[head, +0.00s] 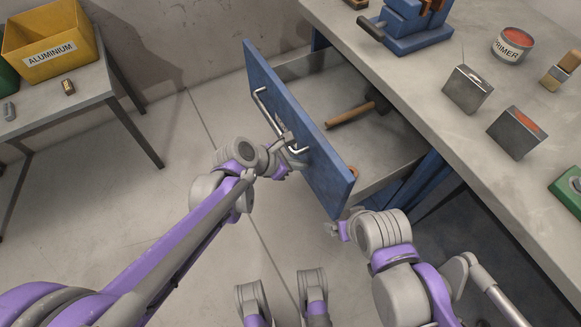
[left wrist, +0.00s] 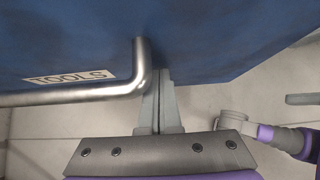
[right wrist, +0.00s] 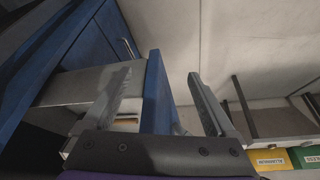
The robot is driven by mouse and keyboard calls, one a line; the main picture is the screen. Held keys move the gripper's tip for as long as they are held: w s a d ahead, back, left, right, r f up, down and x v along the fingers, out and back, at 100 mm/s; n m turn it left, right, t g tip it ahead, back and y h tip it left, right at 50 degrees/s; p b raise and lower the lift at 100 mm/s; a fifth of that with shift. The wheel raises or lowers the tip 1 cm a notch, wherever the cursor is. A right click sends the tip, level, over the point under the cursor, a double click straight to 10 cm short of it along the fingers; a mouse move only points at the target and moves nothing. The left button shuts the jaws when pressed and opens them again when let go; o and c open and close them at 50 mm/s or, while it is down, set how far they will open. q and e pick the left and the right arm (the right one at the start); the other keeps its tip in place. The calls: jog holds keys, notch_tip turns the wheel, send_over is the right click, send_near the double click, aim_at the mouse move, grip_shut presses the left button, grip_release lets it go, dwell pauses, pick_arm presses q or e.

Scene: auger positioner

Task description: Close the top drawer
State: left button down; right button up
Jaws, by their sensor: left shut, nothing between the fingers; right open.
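The top drawer is pulled out from the workbench, its blue front (head: 300,130) facing left and its grey side wall (head: 395,172) showing. A metal bar handle (head: 268,112) runs along the front; in the left wrist view the handle (left wrist: 75,98) sits by a TOOLS label (left wrist: 70,77). My left gripper (head: 291,152) is shut and empty, its fingertips (left wrist: 164,78) at the drawer front beside the handle's bent end. My right gripper (head: 331,229) is open near the front's near end; in the right wrist view the blue front (right wrist: 157,95) shows between its fingers.
A hammer (head: 350,113) lies in the drawer. The workbench top (head: 400,75) carries a blue vise (head: 405,30), a primer can (head: 512,45) and metal blocks. A side table (head: 70,105) with a yellow ALUMINIUM bin (head: 50,45) stands left. The floor (head: 175,130) between is clear.

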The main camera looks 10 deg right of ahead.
pick_arm(q)
jog(key=w+d+p, duration=0.1)
jog(key=w+d, duration=0.2)
jog(key=d, duration=0.8)
jog(key=w+d, duration=0.4)
jog(key=d, duration=0.7)
jog(key=shift+p, duration=0.35)
jog(key=shift+w+a, duration=0.1)
jog(key=shift+a, duration=0.05)
